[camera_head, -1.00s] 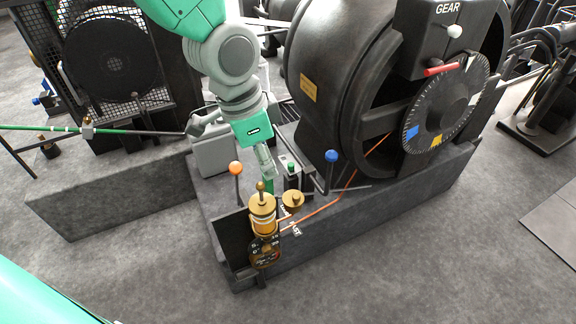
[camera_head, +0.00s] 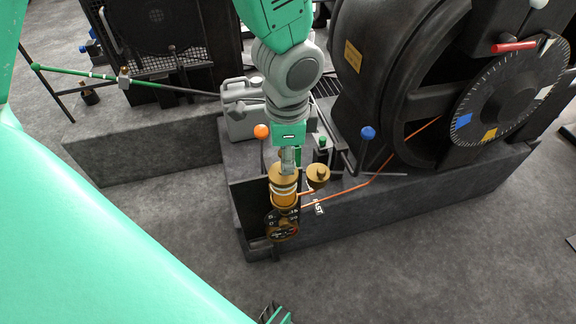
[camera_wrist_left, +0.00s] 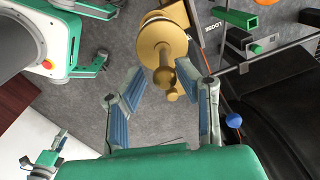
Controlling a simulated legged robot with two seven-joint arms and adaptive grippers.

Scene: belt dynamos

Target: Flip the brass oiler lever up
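The brass oiler (camera_head: 284,190) stands at the front left end of the dark machine base, with an amber glass band and a dark dial plate below it. Its small brass lever (camera_wrist_left: 168,82) sticks up from the round cap toward the camera in the left wrist view. My left gripper (camera_head: 289,160) is right above the oiler and hides the lever in the head view. In the left wrist view its two fingers (camera_wrist_left: 172,88) are spread on either side of the lever, with gaps visible. A piece of what looks like my right gripper (camera_head: 275,314) shows at the bottom edge.
An orange ball lever (camera_head: 262,131) stands left of my left gripper and a blue ball lever (camera_head: 368,132) right of it. A smaller brass cup (camera_head: 318,173) sits beside the oiler. A grey canister (camera_head: 240,112) is behind. The floor in front is clear.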

